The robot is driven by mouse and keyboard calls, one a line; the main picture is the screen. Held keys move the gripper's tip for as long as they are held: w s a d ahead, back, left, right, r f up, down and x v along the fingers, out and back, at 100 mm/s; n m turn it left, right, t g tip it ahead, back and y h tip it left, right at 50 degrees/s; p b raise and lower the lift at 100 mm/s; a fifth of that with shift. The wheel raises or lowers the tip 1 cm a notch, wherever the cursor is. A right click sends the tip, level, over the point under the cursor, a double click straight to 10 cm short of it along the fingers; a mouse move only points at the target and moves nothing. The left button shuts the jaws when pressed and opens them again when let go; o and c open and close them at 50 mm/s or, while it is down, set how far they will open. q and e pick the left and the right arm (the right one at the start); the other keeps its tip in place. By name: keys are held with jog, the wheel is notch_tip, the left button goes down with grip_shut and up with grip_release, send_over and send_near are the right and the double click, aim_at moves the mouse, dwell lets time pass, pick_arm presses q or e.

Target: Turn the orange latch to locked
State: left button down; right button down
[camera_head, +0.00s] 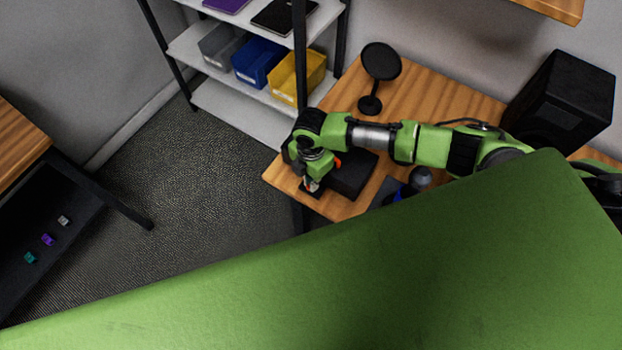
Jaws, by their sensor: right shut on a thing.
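My right gripper (311,184) points down at the left side of a black box (352,177) on the wooden table. Its fingers are shut on a small orange-red part, which I take to be the orange latch; the fingers and wrist hide most of it. An orange patch (338,162) also shows just right of the wrist, against the box. I cannot tell which way the latch is turned. My left gripper is not in view.
A black round-headed stand (380,62) and a black speaker (562,98) stand on the wooden table (436,101). A shelf (225,101) holds grey, blue and yellow bins. A dark tray (62,252) with small coloured pieces is at left. My large green part covers the foreground.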

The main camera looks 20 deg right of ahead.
jog(key=shift+n, duration=1.2)
jog(key=c, duration=2.4)
grip_release()
jog(key=shift+c, duration=0.2)
notch_tip(320, 180, up, 12)
